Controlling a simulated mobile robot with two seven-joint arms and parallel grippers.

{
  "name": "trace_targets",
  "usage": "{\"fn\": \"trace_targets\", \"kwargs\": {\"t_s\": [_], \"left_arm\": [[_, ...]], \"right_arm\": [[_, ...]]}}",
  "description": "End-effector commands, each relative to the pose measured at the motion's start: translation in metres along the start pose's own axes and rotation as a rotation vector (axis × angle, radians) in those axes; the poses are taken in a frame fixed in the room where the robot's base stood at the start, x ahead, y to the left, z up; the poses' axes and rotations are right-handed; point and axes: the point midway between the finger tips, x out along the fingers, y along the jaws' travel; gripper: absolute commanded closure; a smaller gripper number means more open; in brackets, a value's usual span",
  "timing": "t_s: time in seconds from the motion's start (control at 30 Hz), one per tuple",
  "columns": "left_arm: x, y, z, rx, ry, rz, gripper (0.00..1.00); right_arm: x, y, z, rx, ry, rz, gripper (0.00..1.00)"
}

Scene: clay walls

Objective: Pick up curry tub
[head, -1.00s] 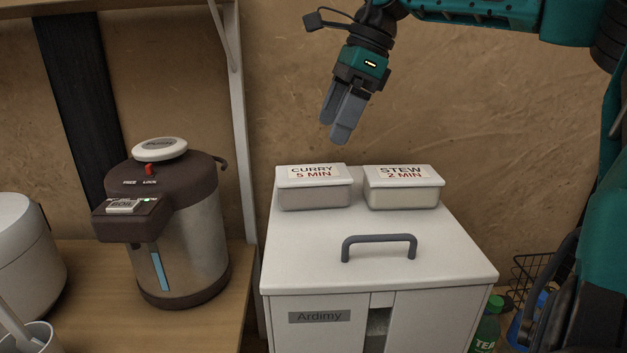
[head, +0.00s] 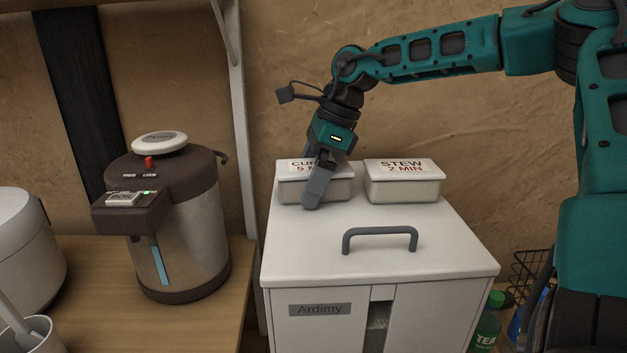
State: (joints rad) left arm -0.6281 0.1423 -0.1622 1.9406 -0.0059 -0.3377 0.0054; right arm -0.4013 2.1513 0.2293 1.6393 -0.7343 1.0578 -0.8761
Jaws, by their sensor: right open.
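The curry tub (head: 340,188) is a small white lidded tub at the back left of the white cabinet's top (head: 310,248). Its label is partly hidden by my right gripper (head: 309,184). The right gripper points down at the tub and is open. One grey finger shows in front of the tub's near side, and part of the other shows behind it by the lid. I cannot tell whether the fingers touch the tub. My left gripper is not in view.
A stew tub (head: 404,186) stands just right of the curry tub. A grey handle (head: 380,238) rises from the cabinet top in front. A hot-water pot (head: 190,250) stands on a wooden counter (head: 110,305) at left. A green tea bottle (head: 487,325) is at lower right.

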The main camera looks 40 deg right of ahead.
Motion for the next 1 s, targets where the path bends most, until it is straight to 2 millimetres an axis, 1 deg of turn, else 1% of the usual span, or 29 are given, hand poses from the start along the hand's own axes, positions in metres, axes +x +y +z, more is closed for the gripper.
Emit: {"fn": "trace_targets", "kwargs": {"t_s": [0.57,0.67,1.0], "left_arm": [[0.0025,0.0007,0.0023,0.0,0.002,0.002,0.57],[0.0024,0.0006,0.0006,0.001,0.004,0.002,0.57],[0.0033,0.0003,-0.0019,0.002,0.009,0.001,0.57]], "right_arm": [[0.0032,0.0,-0.0012,-0.001,0.0,0.0,0.0],[0.0024,0.0,-0.0009,-0.001,0.0,0.0,0.08],[0.0025,0.0001,-0.0011,0.0,0.0,0.0,0.4]]}}
